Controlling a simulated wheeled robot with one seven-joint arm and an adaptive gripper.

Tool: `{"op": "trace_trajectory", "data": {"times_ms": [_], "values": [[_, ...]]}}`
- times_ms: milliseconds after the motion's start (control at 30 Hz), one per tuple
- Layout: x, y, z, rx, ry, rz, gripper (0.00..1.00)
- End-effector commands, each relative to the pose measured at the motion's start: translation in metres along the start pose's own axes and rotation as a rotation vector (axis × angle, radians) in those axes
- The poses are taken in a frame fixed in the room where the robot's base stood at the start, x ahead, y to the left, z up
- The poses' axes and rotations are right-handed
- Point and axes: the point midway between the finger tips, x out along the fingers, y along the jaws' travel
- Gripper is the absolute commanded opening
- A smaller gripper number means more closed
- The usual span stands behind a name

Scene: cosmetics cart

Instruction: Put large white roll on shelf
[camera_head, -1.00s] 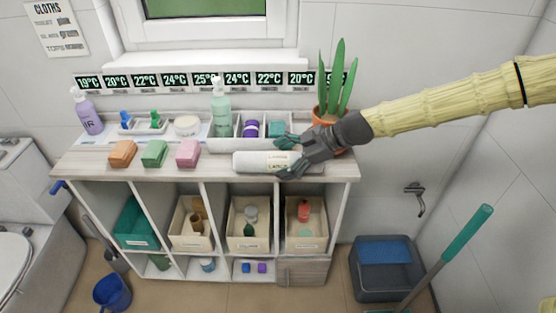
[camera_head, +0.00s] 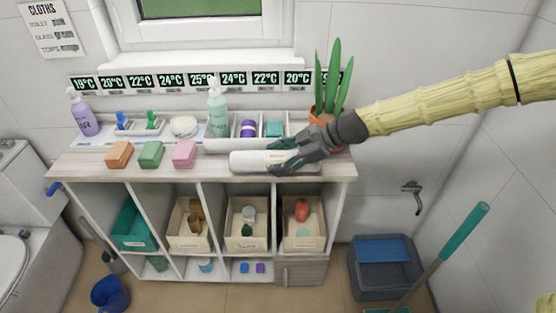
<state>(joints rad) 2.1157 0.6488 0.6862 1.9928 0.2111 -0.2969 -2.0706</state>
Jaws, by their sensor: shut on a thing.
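The large white roll (camera_head: 252,161) lies on its side on the wooden top of the shelf unit (camera_head: 215,174), near its right front part. My gripper (camera_head: 283,157) reaches in from the right and is shut on the right part of the roll, with one finger behind it and one in front. The fingers hide that end of the roll. The roll is at or just above the top; I cannot tell whether it touches.
Orange, green and pink blocks (camera_head: 184,154) sit left of the roll. Behind stand a divided white tray (camera_head: 233,146), a green pump bottle (camera_head: 218,112) and a potted plant (camera_head: 329,92). Bins (camera_head: 189,241) fill the compartments below. A bucket (camera_head: 386,267) and a teal-handled tool (camera_head: 463,231) stand right.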

Motion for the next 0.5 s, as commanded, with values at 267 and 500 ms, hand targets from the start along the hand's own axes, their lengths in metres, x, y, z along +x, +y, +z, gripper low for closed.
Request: {"op": "trace_trajectory", "data": {"times_ms": [267, 500], "values": [[-0.013, 0.006, -0.018, -0.003, 0.001, 0.001, 0.16], [-0.022, -0.016, -0.033, -0.003, 0.001, 0.0, 0.16]]}}
